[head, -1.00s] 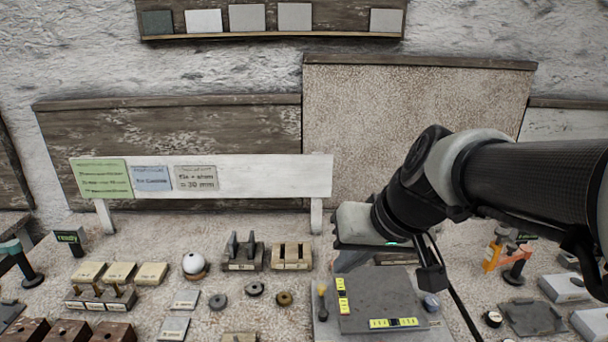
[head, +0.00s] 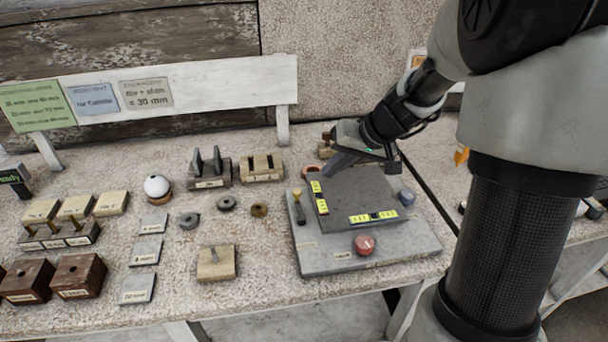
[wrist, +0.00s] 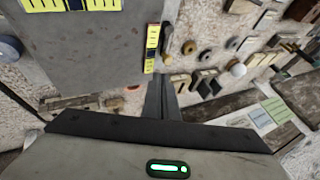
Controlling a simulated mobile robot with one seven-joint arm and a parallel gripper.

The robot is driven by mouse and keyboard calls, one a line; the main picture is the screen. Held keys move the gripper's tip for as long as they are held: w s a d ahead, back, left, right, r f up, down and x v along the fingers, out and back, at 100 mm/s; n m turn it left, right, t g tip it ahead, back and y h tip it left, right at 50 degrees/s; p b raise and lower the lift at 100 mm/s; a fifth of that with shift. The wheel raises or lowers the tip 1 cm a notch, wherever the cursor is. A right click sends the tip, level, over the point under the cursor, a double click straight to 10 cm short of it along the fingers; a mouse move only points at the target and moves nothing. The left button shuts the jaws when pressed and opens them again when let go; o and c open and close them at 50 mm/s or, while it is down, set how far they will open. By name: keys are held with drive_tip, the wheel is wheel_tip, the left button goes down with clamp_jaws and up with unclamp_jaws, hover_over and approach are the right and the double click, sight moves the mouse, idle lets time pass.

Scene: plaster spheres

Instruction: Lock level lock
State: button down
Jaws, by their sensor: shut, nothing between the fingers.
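A grey base slab (head: 320,262) on the bench carries a dark grey plate (head: 352,198) with two yellow levels, one along its left edge (head: 319,197) and one along its front edge (head: 373,217). A red knob (head: 364,245) stands on the slab in front of the plate, and a blue-grey knob (head: 406,196) at its right. My gripper (head: 330,171) is shut and empty over the plate's back left corner. In the wrist view its fingers (wrist: 160,88) point toward the left-edge level (wrist: 152,48).
An orange-red round part (head: 312,169) lies behind the plate, close to my fingers. Slotted blocks (head: 262,168), small discs (head: 227,203), a white ball (head: 157,187) and a beige block (head: 216,263) stand to the left. Open bench lies between the beige block and the slab.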

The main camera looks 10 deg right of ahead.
sight(312, 194)
drive_tip(key=x, duration=1)
drive_tip(key=shift+s+b, duration=0.1)
drive_tip(key=shift+b, duration=0.3)
